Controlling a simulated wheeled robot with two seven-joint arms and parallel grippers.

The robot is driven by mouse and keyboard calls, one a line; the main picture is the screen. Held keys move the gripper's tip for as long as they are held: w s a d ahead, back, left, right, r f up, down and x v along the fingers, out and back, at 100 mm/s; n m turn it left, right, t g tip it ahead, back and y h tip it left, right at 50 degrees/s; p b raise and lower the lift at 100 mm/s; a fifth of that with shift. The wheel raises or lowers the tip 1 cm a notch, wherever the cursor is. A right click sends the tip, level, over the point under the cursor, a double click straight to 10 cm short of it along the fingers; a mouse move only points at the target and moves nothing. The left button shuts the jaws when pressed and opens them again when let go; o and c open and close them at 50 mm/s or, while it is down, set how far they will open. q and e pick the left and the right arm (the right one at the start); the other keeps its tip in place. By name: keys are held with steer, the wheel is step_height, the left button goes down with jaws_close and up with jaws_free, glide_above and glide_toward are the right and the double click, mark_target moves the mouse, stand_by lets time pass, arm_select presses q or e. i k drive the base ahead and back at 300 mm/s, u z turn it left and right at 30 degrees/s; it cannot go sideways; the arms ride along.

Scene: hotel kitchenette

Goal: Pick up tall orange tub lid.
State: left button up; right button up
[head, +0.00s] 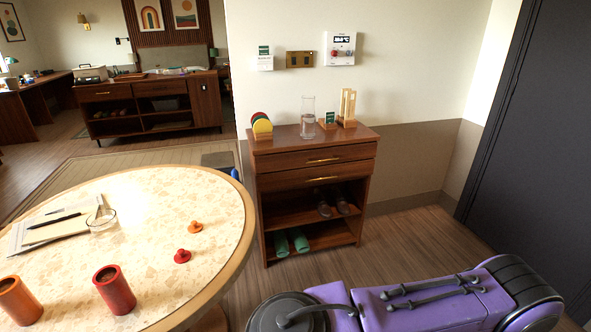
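An orange lid (195,228) with a small knob on top lies on the round table (180,185), near its right side. A red lid (182,256) of the same shape lies just in front of it, apart from it. An orange tub (20,301) stands upright at the table's front left, cut by the picture's edge. A red tub (115,290) stands upright to its right. Both tubs are open at the top. Neither of my grippers shows in the head view.
The table around the lids is clear. A wooden cabinet (312,158) with a glass carafe (307,118) on top stands beyond the table, against the wall.

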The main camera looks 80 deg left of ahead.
mark_target(195, 227)
steer(key=i, duration=0.45)
steer(key=u, duration=2.15)
steer(key=i, duration=2.2)
steer(key=u, duration=1.45)
